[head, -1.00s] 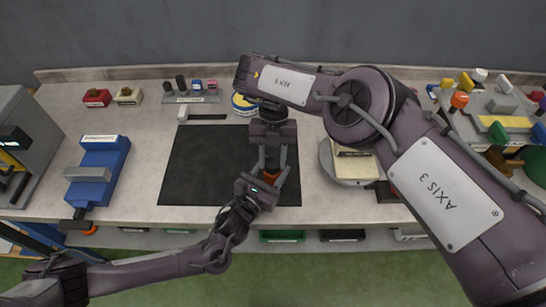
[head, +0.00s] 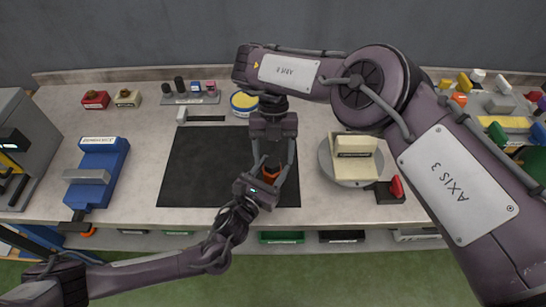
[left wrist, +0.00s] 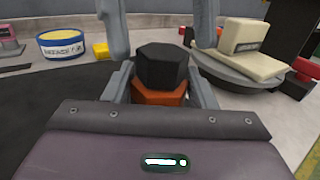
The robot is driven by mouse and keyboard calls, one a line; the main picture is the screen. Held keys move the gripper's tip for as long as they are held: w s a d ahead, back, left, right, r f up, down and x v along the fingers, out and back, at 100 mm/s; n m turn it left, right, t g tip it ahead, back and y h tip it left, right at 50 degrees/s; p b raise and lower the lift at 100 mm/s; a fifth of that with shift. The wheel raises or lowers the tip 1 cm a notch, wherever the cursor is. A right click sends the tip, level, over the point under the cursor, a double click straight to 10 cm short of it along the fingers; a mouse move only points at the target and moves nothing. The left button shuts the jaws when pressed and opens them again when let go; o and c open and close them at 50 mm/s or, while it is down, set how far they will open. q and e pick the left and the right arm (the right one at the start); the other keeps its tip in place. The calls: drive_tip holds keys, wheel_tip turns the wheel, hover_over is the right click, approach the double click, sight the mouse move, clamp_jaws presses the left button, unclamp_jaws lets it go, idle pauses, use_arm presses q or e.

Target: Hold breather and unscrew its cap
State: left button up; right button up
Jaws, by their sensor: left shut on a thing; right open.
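The breather has an orange hexagonal body (left wrist: 160,97) with a black hexagonal cap (left wrist: 164,66) on top, upright in the left wrist view. In the head view its orange part (head: 270,175) shows small over the black mat. My left gripper (head: 264,180) is shut on the orange body, one finger on each side. My right gripper (head: 273,163) points down from above and is open. In the left wrist view its two fingers stand wide apart on either side of the cap, with gaps. Whether cap and body are threaded together is hidden.
A black mat (head: 200,170) lies under the grippers. A round turntable (head: 328,165) with a cream block (head: 357,165) stands to the right. A blue vise (head: 100,165) is at left, and a yellow-blue round tin (head: 243,103) behind. The mat's left part is clear.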

drive_tip(key=shift+a+r, duration=0.1)
drive_tip(key=shift+r, duration=0.6)
